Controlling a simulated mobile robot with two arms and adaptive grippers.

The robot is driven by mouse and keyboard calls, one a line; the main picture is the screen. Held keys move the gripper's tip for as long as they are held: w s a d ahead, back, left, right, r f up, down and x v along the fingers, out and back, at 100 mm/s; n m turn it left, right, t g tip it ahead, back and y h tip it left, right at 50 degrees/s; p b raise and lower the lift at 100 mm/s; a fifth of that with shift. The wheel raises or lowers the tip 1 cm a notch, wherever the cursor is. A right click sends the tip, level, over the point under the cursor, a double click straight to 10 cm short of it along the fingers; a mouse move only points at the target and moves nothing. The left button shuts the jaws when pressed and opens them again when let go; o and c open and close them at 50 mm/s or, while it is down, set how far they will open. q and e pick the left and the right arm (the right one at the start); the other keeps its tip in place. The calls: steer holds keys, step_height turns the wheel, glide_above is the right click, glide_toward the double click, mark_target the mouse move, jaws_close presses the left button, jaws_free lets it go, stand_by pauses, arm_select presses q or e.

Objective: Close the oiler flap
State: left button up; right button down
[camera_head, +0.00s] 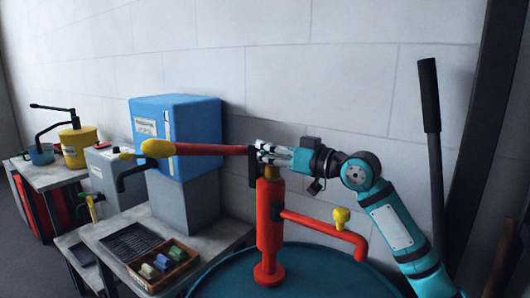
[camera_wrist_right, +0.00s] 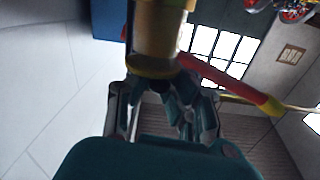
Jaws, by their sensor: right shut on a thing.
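A red hand pump (camera_head: 269,222) stands on the teal drum. It has a long red lever (camera_head: 212,149) with a yellow grip (camera_head: 157,148) pointing left, and a red spout pipe with a yellow piece (camera_head: 341,215) on it. My right gripper (camera_head: 264,152) is at the top of the pump, shut on the yellow pump rod (camera_head: 269,173). In the right wrist view the yellow rod (camera_wrist_right: 158,38) lies at the fingertips, with the red lever (camera_wrist_right: 232,82) beyond. The fingers hide the lever's joint. I cannot tell which part is the oiler flap. My left gripper is not in view.
The teal drum top (camera_head: 315,278) is below the pump. A blue box on a grey base (camera_head: 183,200) stands at left, near a wooden tray (camera_head: 165,268) of small blocks. A black-handled lever (camera_head: 430,100) stands at right. The wall is close behind.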

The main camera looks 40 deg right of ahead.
steer(key=shift+d+r, duration=0.3)
steer(key=c, duration=1.7)
jaws_free()
steer(key=shift+s, duration=0.15)
steer(key=o, duration=0.5)
steer(key=shift+s+d+f, duration=0.1)
steer(key=shift+s+d, duration=0.2)
steer(key=shift+d, duration=0.1)
steer(key=shift+c, duration=0.2)
steer(key=shift+w+a+f, duration=0.1)
steer(key=shift+w+a, duration=0.1)
steer(key=shift+a, duration=0.15)
steer(key=v, duration=1.2)
steer(key=shift+s+d, duration=0.1)
